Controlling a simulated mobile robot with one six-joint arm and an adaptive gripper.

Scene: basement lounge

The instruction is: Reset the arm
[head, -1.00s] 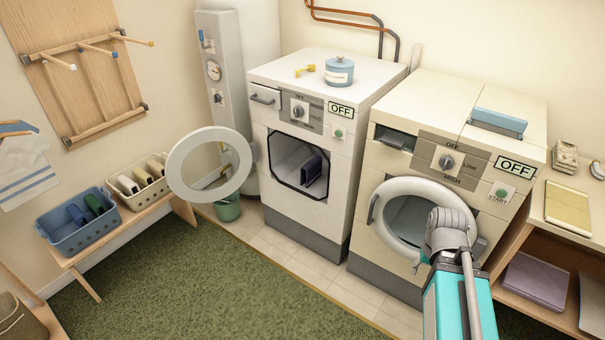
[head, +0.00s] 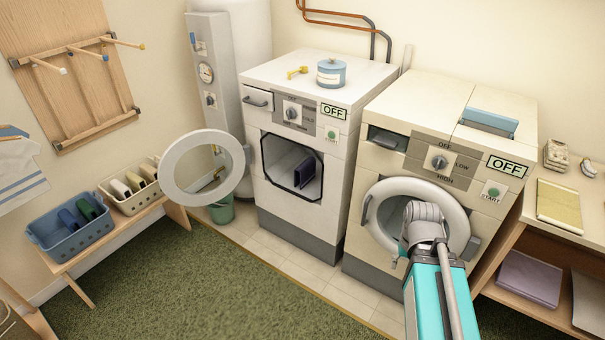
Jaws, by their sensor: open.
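My arm (head: 435,285), teal with a grey joint, reaches up from the bottom right in front of the right machine (head: 445,150). Its grey joint overlaps the round door (head: 372,205) of that machine. My gripper cannot be made out; it seems hidden behind the arm. A small grey part shows at the joint's left side, too small to identify. Whether the right machine's door is fully closed is not clear. The left machine (head: 290,215) has its round door (head: 170,180) swung wide open to the left, with a dark purple item (head: 304,172) inside.
A blue tin (head: 331,74) and yellow object (head: 297,72) sit on the left machine. A bench (head: 130,225) holds blue (head: 65,235) and beige baskets (head: 125,203). A shelf (head: 560,235) stands right. The green carpet (head: 210,285) is clear.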

